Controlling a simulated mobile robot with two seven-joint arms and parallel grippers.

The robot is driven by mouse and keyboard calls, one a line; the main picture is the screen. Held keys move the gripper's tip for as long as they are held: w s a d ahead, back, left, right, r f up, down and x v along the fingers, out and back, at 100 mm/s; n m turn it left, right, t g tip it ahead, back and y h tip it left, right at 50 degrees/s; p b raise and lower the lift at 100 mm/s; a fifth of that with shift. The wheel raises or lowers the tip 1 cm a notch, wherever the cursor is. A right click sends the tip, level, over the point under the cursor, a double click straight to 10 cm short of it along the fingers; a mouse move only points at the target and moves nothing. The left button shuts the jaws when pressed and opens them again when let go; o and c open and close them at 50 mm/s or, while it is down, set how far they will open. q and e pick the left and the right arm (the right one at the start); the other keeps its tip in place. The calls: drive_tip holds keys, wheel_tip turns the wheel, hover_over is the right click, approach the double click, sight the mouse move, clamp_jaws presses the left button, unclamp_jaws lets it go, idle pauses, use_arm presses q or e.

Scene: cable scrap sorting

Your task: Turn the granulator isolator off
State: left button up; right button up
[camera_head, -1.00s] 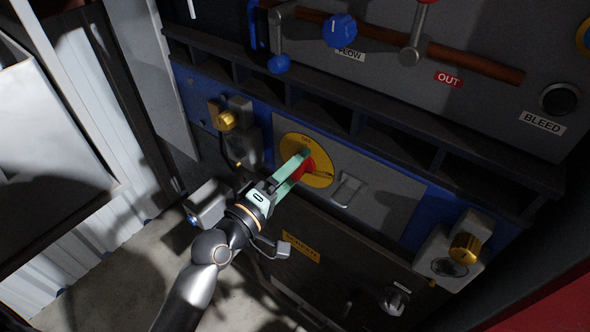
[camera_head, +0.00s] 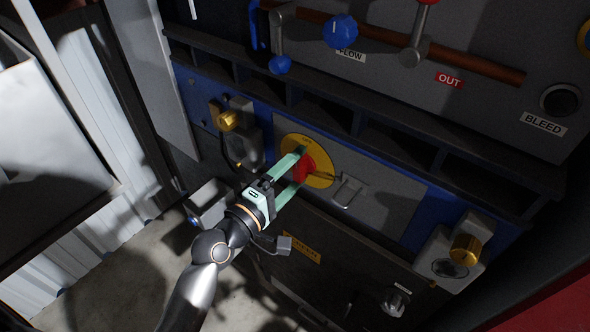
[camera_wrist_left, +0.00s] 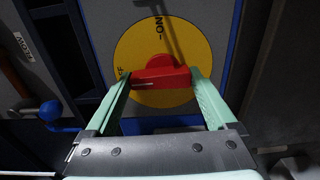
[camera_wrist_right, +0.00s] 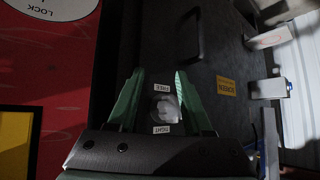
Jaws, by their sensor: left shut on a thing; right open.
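The granulator isolator is a yellow disc (camera_head: 320,173) with a red handle (camera_head: 303,168) on a grey panel. In the left wrist view the red handle (camera_wrist_left: 162,77) lies across the yellow disc (camera_wrist_left: 180,35), between my fingers. A white mark is on its left end, near a label partly hidden by a finger, of which an F shows. The ON label (camera_wrist_left: 159,27) is at the disc's top there. My left gripper (camera_head: 301,170) is shut on the handle. My right gripper (camera_wrist_right: 155,82) is open and empty, seen only in its wrist view.
In the right wrist view, a round knob (camera_wrist_right: 165,107) sits between FREE and TIGHT labels. A grey hasp (camera_head: 347,191) is right of the disc. Brass knobs (camera_head: 228,120) (camera_head: 465,249) flank the panel. A dark ledge (camera_head: 375,140) juts out above.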

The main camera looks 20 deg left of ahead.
use_arm(q)
drive_tip(key=o, duration=1.1)
drive_tip(key=shift+c, duration=0.2)
drive_tip(key=shift+s, duration=0.1)
drive_tip(key=b+v, duration=0.3)
drive_tip(key=v, duration=0.9)
drive_tip(key=shift+s, duration=0.2)
drive_tip(key=shift+a, duration=0.1)
drive_tip(key=s+f+m+g+y, duration=0.2)
drive_tip(key=f+m, duration=0.6)
drive_tip(key=f, duration=0.7)
drive_tip(key=s+d+f+m+g+y, duration=0.1)
drive_tip(key=s+f+m+g, duration=0.4)
drive_tip(key=f, duration=1)
drive_tip(key=m, duration=0.3)
drive_tip(key=shift+d+f+g+y, duration=0.2)
drive_tip(key=shift+f+g+y, duration=0.1)
drive_tip(key=shift+y, duration=0.1)
